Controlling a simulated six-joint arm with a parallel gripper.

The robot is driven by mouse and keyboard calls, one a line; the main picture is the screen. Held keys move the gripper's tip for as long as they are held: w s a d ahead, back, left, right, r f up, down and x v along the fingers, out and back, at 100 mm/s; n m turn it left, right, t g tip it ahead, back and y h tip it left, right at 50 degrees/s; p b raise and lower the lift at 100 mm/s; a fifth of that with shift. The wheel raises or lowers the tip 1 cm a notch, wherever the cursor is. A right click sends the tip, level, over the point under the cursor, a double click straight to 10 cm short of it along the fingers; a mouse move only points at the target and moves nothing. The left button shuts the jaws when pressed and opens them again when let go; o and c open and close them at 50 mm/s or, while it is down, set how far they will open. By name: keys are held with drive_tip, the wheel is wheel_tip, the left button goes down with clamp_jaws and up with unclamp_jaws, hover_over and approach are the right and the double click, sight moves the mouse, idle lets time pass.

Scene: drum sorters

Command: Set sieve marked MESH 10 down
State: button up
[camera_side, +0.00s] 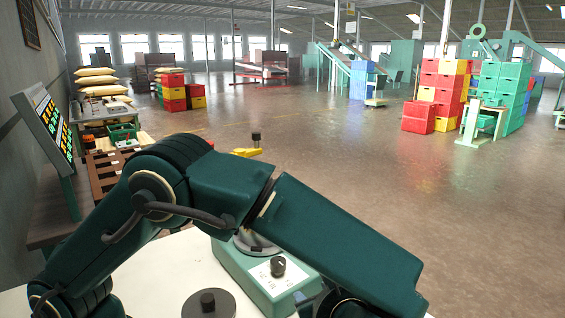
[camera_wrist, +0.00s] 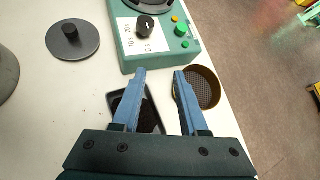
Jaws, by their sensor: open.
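A round brass-rimmed sieve (camera_wrist: 211,84) with a grey mesh shows in the wrist view, right of my gripper (camera_wrist: 160,74), near the right edge of the white table. No mesh marking is readable on it. My gripper is open, with two blue fingers pointing toward the green machine. The right finger overlaps the sieve's left rim; whether it touches the rim or is only above it, I cannot tell. Nothing is seen held between the fingers. In the side view my arm hides the sieve and the fingers.
A dark tray with dark contents (camera_wrist: 151,119) lies partly under the left finger. A green machine (camera_wrist: 163,47) with a black knob stands ahead. A grey lid (camera_wrist: 73,40) with a knob lies left on the white table (camera_wrist: 60,95). The floor begins beyond the table's right edge.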

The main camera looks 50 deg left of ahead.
drive_tip(key=s+a+r+n+h, duration=0.3)
drive_tip(key=s+n, duration=0.3)
drive_tip(key=n, duration=0.4)
drive_tip(key=s+a+r+n+h, duration=0.3)
drive_tip(key=s+n+h, duration=0.3)
drive_tip(key=n, duration=0.5)
drive_tip(key=shift+a, duration=0.85)
